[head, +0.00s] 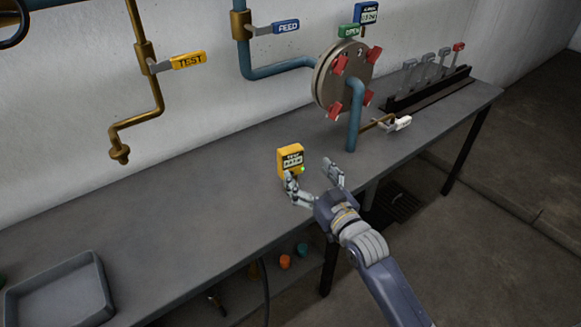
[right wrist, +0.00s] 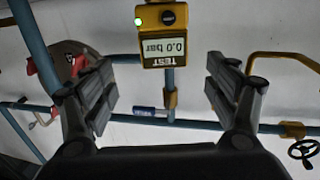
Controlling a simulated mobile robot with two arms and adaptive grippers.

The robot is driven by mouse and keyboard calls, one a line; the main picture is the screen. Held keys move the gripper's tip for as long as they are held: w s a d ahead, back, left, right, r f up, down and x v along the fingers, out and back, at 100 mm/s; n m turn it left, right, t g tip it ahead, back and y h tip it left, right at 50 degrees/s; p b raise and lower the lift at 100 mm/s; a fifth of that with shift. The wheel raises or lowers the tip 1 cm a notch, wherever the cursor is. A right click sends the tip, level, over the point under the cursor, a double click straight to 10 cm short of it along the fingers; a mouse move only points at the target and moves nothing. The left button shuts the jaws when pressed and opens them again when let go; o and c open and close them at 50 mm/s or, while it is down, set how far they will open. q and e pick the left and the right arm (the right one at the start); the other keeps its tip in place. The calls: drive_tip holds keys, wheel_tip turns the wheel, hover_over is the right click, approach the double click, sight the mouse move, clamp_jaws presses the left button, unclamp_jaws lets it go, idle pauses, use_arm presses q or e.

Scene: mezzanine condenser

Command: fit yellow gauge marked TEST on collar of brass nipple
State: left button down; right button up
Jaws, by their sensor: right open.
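The yellow gauge (head: 288,158) is at the middle of the bench in the head view, with a small display and a lit green light. In the right wrist view the gauge (right wrist: 163,48) appears upside down, reads TEST and 0.0 bar, and is partly cut by the top edge. My right gripper (head: 314,178) is open, with one finger overlapping the gauge's lower edge in the head view. The wrist view shows the gauge beyond its spread fingers (right wrist: 168,95), with nothing gripped. The brass nipple (head: 119,153) ends the brass pipe below the TEST valve. My left gripper is out of view.
The grey bench (head: 190,215) is clear between the gauge and a grey tray (head: 62,290). A yellow TEST valve handle (head: 188,60) and a blue FEED handle (head: 285,27) stick out from wall pipes. A flanged condenser end (head: 322,82) stands behind right, near a white-handled valve (head: 398,123).

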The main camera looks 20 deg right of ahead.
sight(293, 158)
drive_tip(key=w, duration=0.4)
drive_tip(key=shift+w+a, duration=0.15)
drive_tip(key=shift+a, duration=0.25)
drive_tip(key=shift+w+a+p, duration=0.15)
drive_tip(key=shift+w+p, duration=0.15)
drive_tip(key=shift+w, duration=0.2)
drive_tip(key=shift+w+a, duration=0.25)
drive_tip(key=shift+w, duration=0.75)
drive_tip(key=shift+w+a, duration=0.25)
drive_tip(key=shift+w, duration=0.75)
drive_tip(key=shift+c, duration=0.6)
drive_tip(key=c, duration=1.3)
